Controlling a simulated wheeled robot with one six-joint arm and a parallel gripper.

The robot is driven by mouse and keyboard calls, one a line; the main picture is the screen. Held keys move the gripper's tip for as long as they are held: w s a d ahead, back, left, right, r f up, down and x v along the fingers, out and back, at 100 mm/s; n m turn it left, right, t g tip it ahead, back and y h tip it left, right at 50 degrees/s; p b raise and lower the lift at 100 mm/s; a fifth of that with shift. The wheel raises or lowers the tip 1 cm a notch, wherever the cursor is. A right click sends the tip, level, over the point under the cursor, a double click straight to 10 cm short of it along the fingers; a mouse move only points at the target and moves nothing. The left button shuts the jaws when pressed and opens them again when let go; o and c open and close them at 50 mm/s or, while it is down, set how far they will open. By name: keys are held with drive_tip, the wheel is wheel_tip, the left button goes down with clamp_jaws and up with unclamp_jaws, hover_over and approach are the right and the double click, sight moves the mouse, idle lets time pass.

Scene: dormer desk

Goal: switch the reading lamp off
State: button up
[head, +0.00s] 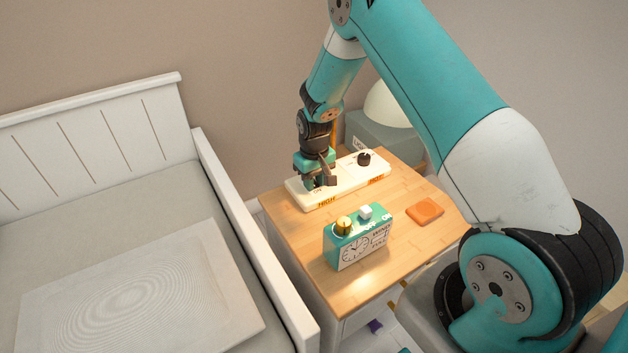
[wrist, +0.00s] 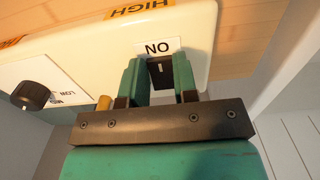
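A white control panel (head: 342,184) lies along the back of the wooden nightstand, with HIGH and another orange label on its front. A dark switch (wrist: 161,70) on the panel sits beside a label reading ON, upside down in the wrist view. My gripper (head: 320,184) points down over the panel's left end. In the wrist view, its two teal fingers (wrist: 160,78) stand apart on either side of the switch; contact is unclear. A black knob (head: 364,159) is on the panel's right part. A pale domed shade (head: 388,106) stands behind, partly hidden by my arm.
A grey box (head: 390,135) is behind. A white bed (head: 195,190) is on the left.

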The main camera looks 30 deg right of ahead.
drive_tip(key=shift+w+r+g+p, duration=0.15)
drive_tip(key=shift+r+g+p, duration=0.05)
drive_tip(key=shift+g+p, duration=0.45)
drive_tip(key=shift+w+g, duration=0.25)
drive_tip(key=shift+g, duration=1)
drive_tip(key=o, duration=0.9)
drive_tip(key=p+v, duration=0.1)
drive_tip(key=v, duration=1.6)
drive_tip(key=shift+w+r, duration=0.1)
drive_tip(key=shift+r, duration=0.1)
